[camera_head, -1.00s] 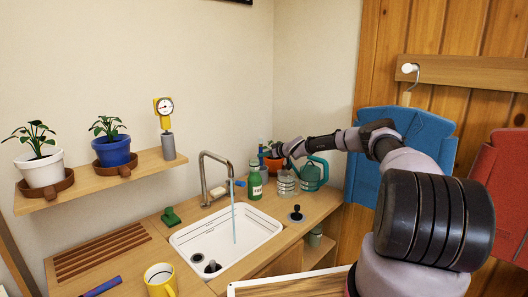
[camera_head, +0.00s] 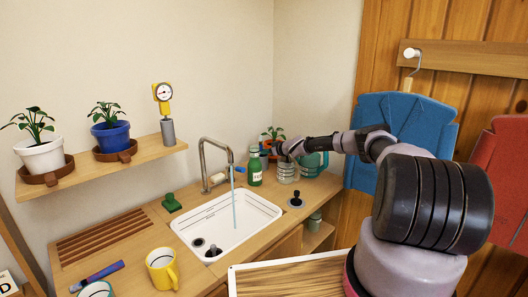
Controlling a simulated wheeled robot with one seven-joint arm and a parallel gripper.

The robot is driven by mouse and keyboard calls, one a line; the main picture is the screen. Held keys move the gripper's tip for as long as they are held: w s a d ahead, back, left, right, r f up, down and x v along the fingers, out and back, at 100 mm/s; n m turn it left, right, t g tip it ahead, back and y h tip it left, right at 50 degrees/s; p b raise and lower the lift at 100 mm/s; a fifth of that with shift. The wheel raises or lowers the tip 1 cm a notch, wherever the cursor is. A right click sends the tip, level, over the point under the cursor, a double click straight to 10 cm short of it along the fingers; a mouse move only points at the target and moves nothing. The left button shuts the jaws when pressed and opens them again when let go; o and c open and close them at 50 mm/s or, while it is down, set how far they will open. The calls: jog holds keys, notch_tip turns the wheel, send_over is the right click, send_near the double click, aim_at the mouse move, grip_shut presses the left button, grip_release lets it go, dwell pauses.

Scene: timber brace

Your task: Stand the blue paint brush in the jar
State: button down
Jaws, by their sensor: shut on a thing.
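My gripper (camera_head: 270,149) is at the far right corner of the counter, small in view, with its fingers pointing left. It is shut on a thin thing, which I take to be the blue paint brush (camera_head: 265,144); only a little blue shows at the fingers. A clear ribbed glass jar (camera_head: 287,174) stands on the counter just below and right of the fingers. The brush's lower end is hidden, and I cannot tell whether it touches the jar.
A green bottle (camera_head: 255,168), a potted plant (camera_head: 273,133) and a teal watering can (camera_head: 313,164) crowd the jar. The sink (camera_head: 225,222) with running water lies in front. A yellow mug (camera_head: 162,268) and a blue marker-like stick (camera_head: 97,277) are at lower left.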

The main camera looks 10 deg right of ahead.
jog(key=c, duration=0.6)
grip_release()
jog(key=shift+r, duration=0.1)
notch_tip(320, 180, up, 10)
jog(key=shift+f, duration=0.1)
dwell(0.3)
